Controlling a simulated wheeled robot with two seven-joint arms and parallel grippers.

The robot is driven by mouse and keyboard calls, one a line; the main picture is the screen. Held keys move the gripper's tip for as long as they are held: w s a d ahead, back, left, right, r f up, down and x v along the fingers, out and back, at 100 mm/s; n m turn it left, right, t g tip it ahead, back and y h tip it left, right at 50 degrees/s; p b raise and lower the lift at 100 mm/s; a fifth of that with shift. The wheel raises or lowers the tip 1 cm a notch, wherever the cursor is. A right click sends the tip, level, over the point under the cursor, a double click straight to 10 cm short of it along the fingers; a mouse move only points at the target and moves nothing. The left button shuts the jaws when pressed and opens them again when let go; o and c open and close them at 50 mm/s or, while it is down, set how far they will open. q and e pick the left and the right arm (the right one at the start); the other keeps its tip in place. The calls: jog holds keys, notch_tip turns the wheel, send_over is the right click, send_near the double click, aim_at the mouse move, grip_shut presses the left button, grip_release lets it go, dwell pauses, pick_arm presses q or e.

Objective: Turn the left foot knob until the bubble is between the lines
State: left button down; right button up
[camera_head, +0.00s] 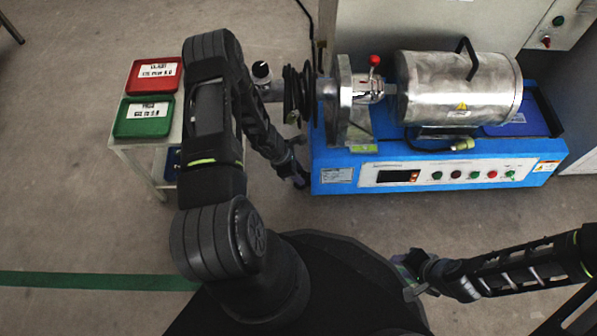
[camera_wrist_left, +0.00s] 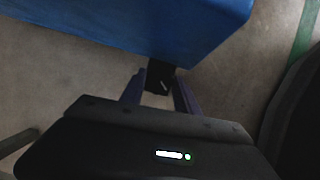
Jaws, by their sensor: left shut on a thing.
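The blue-based tile testing machine (camera_head: 340,178) stands on the floor, with its underside edge also in the left wrist view (camera_wrist_left: 150,25). My left gripper (camera_head: 298,178) is low at the machine's front left corner. In the left wrist view its two fingers (camera_wrist_left: 160,88) are shut on the black left foot knob (camera_wrist_left: 160,77), which has a small pale mark and sits just below the blue base. In the head view my own arm and gripper hide the knob. I cannot make out the bubble or its lines. My right gripper (camera_head: 408,276) is away from the machine, its opening unclear.
A small side table (camera_head: 150,168) at the left carries a red tray (camera_head: 153,75) and a green tray (camera_head: 143,118). A metal drum (camera_head: 458,88) and a red-knobbed lever (camera_head: 375,61) sit on the machine. The floor in front of the control panel is clear.

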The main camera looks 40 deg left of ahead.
pick_arm(q)
jog(key=shift+w+r+m+p, duration=0.1)
jog(key=shift+m+p, duration=0.45)
jog(key=shift+m, duration=0.05)
jog(key=shift+w+f+m+g+h+b, duration=0.1)
jog(key=shift+f+m+g+h+b, duration=0.15)
jog(key=shift+m+g, duration=0.45)
jog(key=shift+r+m, duration=0.15)
jog(key=shift+m, duration=0.55)
jog(key=c, duration=0.9)
grip_release()
